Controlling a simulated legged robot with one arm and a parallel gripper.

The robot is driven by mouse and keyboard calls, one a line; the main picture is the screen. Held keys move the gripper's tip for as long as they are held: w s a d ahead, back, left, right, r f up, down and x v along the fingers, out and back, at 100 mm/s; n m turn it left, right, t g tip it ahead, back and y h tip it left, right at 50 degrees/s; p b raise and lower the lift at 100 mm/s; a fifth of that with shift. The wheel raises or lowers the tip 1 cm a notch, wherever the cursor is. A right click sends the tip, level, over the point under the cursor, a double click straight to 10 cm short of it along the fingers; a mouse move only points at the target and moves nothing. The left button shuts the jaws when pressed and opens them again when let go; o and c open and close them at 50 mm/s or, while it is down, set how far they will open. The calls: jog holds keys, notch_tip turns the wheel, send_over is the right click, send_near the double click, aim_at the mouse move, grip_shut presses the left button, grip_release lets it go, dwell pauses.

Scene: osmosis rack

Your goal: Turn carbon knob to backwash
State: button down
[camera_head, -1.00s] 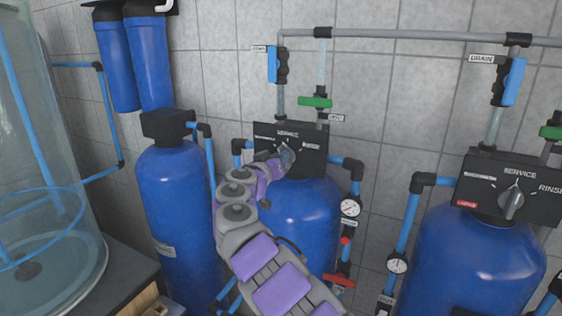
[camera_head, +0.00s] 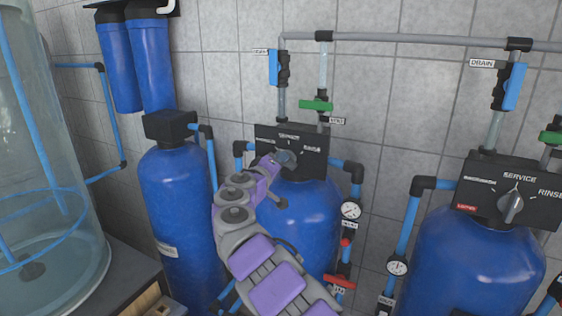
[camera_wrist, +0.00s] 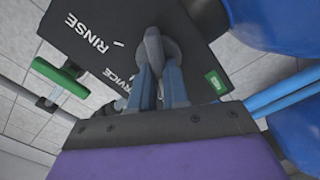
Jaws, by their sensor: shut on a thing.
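The carbon knob (camera_wrist: 153,45) is a grey dial on the black panel (camera_head: 314,142) of the middle blue tank (camera_head: 312,210). In the wrist view, my gripper (camera_wrist: 158,75) has its two blue-grey fingers shut on the knob. In the head view, my gripper (camera_head: 286,158) is at the panel's lower middle and covers much of the knob. The SERVICE label (camera_wrist: 122,88) and RINSE label (camera_wrist: 85,33) show at the left in the wrist view. The backwash label is not readable in the head view. The knob's exact pointing direction is hard to tell.
A similar panel (camera_head: 535,195) with its own knob (camera_head: 510,207) is on the right tank (camera_head: 470,262). A green valve (camera_head: 316,105) and grey pipes are above the carbon panel. A gauge (camera_head: 350,211) and red valve (camera_head: 340,281) hang at its right.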

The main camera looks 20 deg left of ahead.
jog(key=shift+s+a+r, duration=0.1)
jog(key=shift+a+r, duration=0.1)
dwell(0.3)
jog(key=c, duration=1.5)
grip_release()
jog(key=o, duration=0.3)
jog(key=shift+a+f, duration=0.15)
jog(key=shift+a, duration=0.15)
jog(key=shift+o, duration=0.4)
jog(key=shift+f, duration=0.1)
jog(key=s+a+b, duration=0.1)
jog(key=s+b, duration=0.1)
jog(key=s, duration=1.5)
jog(key=shift+a+f+b, duration=0.15)
jog(key=shift+a+b, duration=0.15)
jog(key=shift+a, duration=0.05)
jog(key=shift+d, duration=0.1)
